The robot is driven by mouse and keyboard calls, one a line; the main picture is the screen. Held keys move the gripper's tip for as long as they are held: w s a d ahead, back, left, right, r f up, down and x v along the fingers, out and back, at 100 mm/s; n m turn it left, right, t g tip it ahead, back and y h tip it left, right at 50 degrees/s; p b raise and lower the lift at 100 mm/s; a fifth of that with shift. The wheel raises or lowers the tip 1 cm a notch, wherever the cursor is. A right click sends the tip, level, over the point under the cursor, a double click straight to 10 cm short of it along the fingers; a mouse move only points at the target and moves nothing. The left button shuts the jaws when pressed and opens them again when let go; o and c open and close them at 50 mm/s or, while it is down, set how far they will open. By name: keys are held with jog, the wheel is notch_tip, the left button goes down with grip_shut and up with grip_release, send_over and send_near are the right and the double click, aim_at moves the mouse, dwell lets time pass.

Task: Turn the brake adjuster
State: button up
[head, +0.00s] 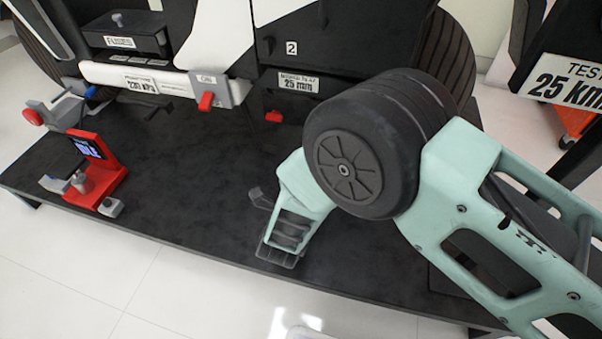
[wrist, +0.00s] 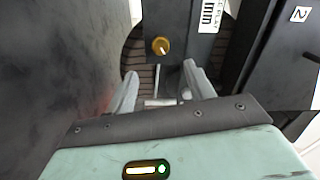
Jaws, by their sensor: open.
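A small brass-coloured knob (wrist: 161,45) with a pale mark shows in the wrist view on a dark upright face, beside a white label ending in "mm". It looks like the brake adjuster. I cannot make it out in the head view. My gripper (wrist: 161,87) is open and empty, with its two pale fingers apart. The knob lies beyond the fingertips, roughly in line with the gap between them. A thin pale rod (wrist: 157,82) also shows in that gap. In the head view my mint arm reaches over the dark platform, and its fingertips are hard to make out.
The dark platform (head: 190,190) carries the chassis rig. A label reading "25 mm" (head: 298,84) is on the rig, with a red lever (head: 206,101) to its left. A red device (head: 97,170) stands at the left. A dark surface (wrist: 55,75) fills the wrist view's left.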

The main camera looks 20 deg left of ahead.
jog(key=s+p, duration=0.1)
jog(key=s, duration=0.5)
jog(key=shift+s+d+p, duration=0.15)
jog(key=shift+d+p, duration=0.05)
jog(key=shift+p, duration=0.15)
